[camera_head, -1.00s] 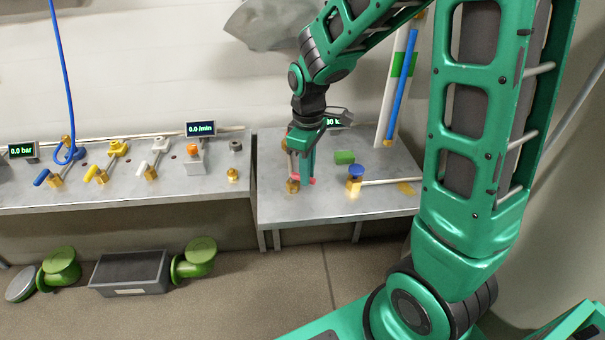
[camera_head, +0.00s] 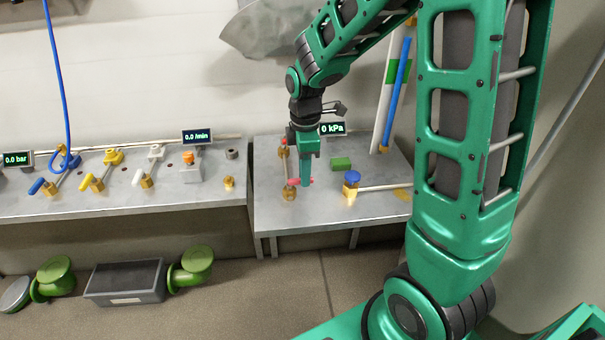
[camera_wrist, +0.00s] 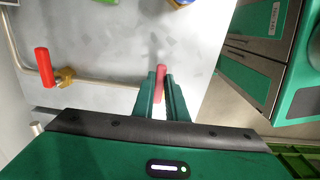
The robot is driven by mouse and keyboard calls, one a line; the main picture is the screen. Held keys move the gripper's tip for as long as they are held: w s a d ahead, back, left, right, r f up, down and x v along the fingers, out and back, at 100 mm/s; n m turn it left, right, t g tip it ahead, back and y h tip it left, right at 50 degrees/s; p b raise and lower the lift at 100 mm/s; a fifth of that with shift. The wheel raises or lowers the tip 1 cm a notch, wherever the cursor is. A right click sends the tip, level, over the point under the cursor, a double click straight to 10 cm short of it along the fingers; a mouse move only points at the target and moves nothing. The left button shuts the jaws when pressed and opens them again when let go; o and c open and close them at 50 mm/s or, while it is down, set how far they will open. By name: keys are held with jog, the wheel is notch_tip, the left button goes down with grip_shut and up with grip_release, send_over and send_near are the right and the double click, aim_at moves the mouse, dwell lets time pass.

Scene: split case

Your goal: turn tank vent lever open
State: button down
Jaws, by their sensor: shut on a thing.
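My gripper (camera_head: 305,182) points down over the right-hand table. In the wrist view, my gripper (camera_wrist: 160,92) is shut on a red lever handle (camera_wrist: 160,76), whose tip shows between the fingers. The fingers hide the rest of it. A brass fitting (camera_head: 289,193) stands just left of my fingers in the head view. A second red handle (camera_wrist: 43,67) sits on a brass valve (camera_wrist: 66,76) at the left of the wrist view, apart from my gripper. A pipe (camera_wrist: 108,82) runs from that valve towards my fingers. I cannot read which lever is the tank vent.
A display (camera_head: 332,128) reading "0 kPa", perhaps partly covered, stands behind my gripper. A green block (camera_head: 341,163) and a blue-knobbed brass valve (camera_head: 352,184) stand to the right. The left bench (camera_head: 120,205) holds several valves. A grey bin (camera_head: 125,283) is on the floor.

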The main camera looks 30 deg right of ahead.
jog(key=shift+w+d, duration=0.15)
jog(key=c, duration=1.8)
grip_release()
jog(key=shift+o, duration=0.2)
notch_tip(320, 180, up, 11)
jog(key=shift+f, duration=0.15)
jog(key=s+d+m, duration=0.6)
jog(key=s+m, duration=0.4)
jog(key=s, duration=0.3)
jog(key=s+d+f+m, duration=0.1)
jog(key=s+d+m, duration=0.5)
jog(key=s+m, duration=0.5)
jog(key=shift+s+d+f, duration=0.15)
jog(key=shift+s+f, duration=0.1)
jog(key=shift+s, duration=0.7)
